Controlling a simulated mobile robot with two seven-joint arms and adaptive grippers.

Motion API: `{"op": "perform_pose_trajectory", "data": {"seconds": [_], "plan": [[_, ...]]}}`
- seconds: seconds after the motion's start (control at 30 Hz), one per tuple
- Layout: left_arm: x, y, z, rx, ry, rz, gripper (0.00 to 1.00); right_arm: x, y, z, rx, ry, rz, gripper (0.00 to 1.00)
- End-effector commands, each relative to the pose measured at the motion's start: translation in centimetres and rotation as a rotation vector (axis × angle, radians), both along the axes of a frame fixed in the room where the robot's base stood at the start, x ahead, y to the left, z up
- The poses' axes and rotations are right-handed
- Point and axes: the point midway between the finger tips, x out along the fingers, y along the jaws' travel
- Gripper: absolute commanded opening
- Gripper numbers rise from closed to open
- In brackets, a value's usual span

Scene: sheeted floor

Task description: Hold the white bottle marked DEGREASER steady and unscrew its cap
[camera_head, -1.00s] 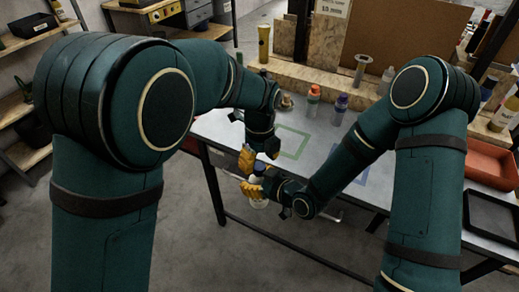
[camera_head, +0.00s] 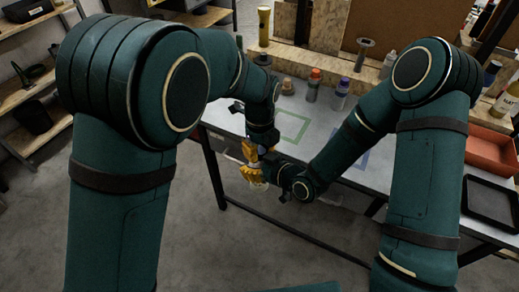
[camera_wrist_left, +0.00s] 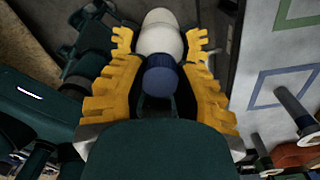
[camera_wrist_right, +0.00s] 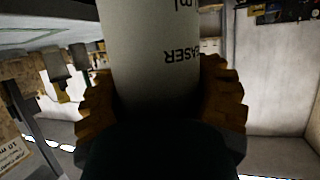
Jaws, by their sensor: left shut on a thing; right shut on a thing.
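The white bottle (camera_head: 259,185) hangs in front of the table, partly hidden by yellow fingers. In the right wrist view its pale body (camera_wrist_right: 155,55) bears black letters ending in "EASER". My right gripper (camera_wrist_right: 160,100) is shut on the bottle body, one finger on each side. In the left wrist view the dark blue cap (camera_wrist_left: 158,76) sits on the bottle, whose white body (camera_wrist_left: 160,36) shows beyond. My left gripper (camera_head: 250,150) is shut on the cap from above; its fingers flank the cap. The two grippers are very close together.
The table (camera_head: 235,121) lies just behind the grippers, with green and blue outlined squares. An orange-capped bottle (camera_head: 313,87) and a purple-capped bottle (camera_head: 341,94) stand toward its back. A red bin (camera_head: 490,150) and a black tray (camera_head: 492,205) are at right.

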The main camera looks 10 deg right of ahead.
Motion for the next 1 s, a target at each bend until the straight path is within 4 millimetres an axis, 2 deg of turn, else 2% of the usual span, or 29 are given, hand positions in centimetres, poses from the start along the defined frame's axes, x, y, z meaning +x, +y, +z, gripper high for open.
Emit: {"op": "perform_pose_trajectory", "data": {"seconds": [0.37, 0.67, 0.7, 0.73, 1.0], "plan": [[0.04, 0.05, 0.04, 0.011, -0.004, 0.277, 0.0, 0.03, 0.0, 0.05, 0.001, -0.001, 0.0, 0.0], [0.04, 0.05, 0.04, 0.011, -0.004, 0.292, 0.0, 0.02, 0.0, 0.04, 0.0, -0.001, -0.001, 0.0], [0.04, 0.05, 0.04, 0.011, -0.004, 0.292, 0.45, 0.02, 0.0, 0.04, 0.0, -0.001, -0.001, 0.0], [0.03, 0.04, 0.04, 0.011, -0.004, 0.292, 0.56, 0.02, 0.0, 0.04, 0.0, -0.001, -0.001, 0.0], [0.02, 0.02, 0.05, 0.011, -0.003, 0.29, 0.56, 0.02, 0.0, 0.04, 0.0, -0.001, -0.001, 0.0]]}}
